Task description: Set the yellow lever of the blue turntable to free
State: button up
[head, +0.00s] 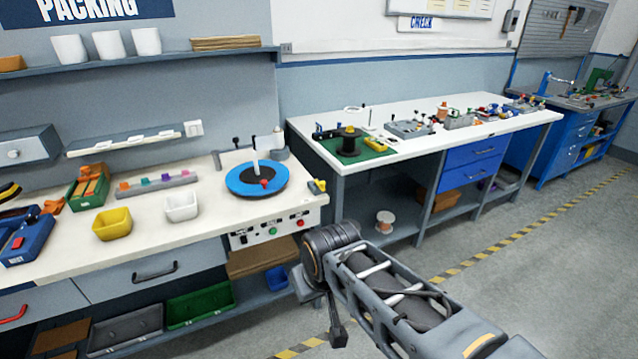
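The blue turntable (240,181) sits on the white bench at the left, near its right end, with a white post and a small red piece on top. A yellow lever (319,185) on a small grey-green base is at the bench's right edge, beside the turntable. Its exact setting is too small to read. My arm reaches in from the lower right, in front of the bench. What looks like my gripper (337,335) hangs low below the bench top, apart from the lever; its fingers cannot be made out.
A control panel (271,231) with knobs and buttons is on the bench front below the lever. A yellow bin (112,224) and a white bin (181,206) stand left of the turntable. Open floor is at the right.

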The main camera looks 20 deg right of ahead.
aim_at(321, 185)
jog(key=z, duration=0.6)
jog(key=i, duration=1.05)
jog(key=u, duration=0.4)
